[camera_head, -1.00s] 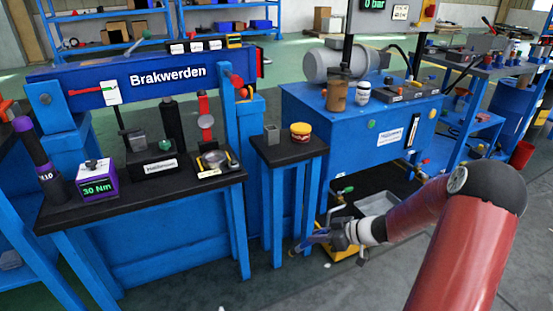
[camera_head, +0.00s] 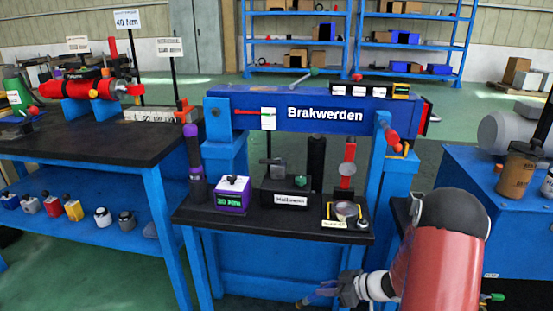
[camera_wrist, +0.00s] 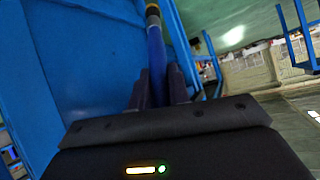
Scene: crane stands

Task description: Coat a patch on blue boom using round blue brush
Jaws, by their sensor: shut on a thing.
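The blue boom (camera_head: 345,113), marked "Brakwerden", lies level across blue uprights behind a black-topped bench. My gripper (camera_head: 337,290) is low in front of the bench's right leg, below the bench top and well away from the boom. It is shut on the blue brush (camera_head: 314,297), which points left and slightly down. In the wrist view, the brush's blue handle (camera_wrist: 156,55) stands between the dark fingers (camera_wrist: 158,90), with a lighter band near the top edge.
The bench top (camera_head: 225,218) carries a purple 30 Nm box (camera_head: 232,194), a black block (camera_head: 287,192) and a tray with a round dish (camera_head: 346,211). A small side table stands at right, partly behind my arm. Green floor shows at left.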

